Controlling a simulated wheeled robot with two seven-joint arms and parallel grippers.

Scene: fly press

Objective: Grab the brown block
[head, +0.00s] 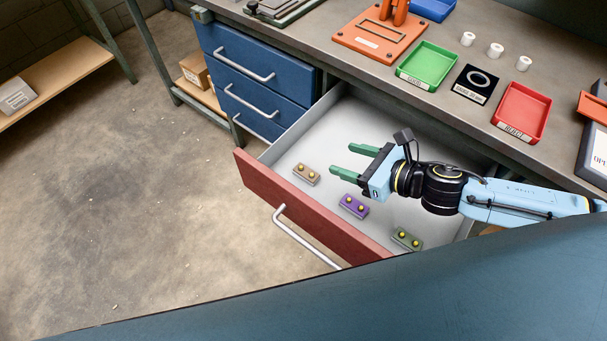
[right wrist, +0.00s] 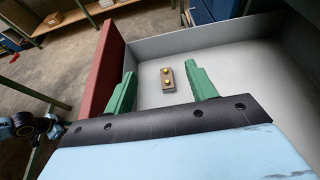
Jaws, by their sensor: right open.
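The brown block (head: 306,174), with two yellow knobs on top, lies in the open drawer near its front left corner. It also shows in the right wrist view (right wrist: 167,78), beyond and between the green fingers. My right gripper (head: 347,160) is open and empty over the drawer, to the right of the brown block and apart from it. Its fingers point left, and in the right wrist view the gripper (right wrist: 160,86) frames the block. A purple block (head: 354,206) and an olive-green block (head: 406,239) lie along the drawer's front.
The drawer has a red front (head: 300,210) with a silver handle and grey side walls. Above it, the bench (head: 345,70) holds a green tray (head: 428,65), a red tray (head: 521,112), white cylinders and an orange press. The drawer floor behind the blocks is clear.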

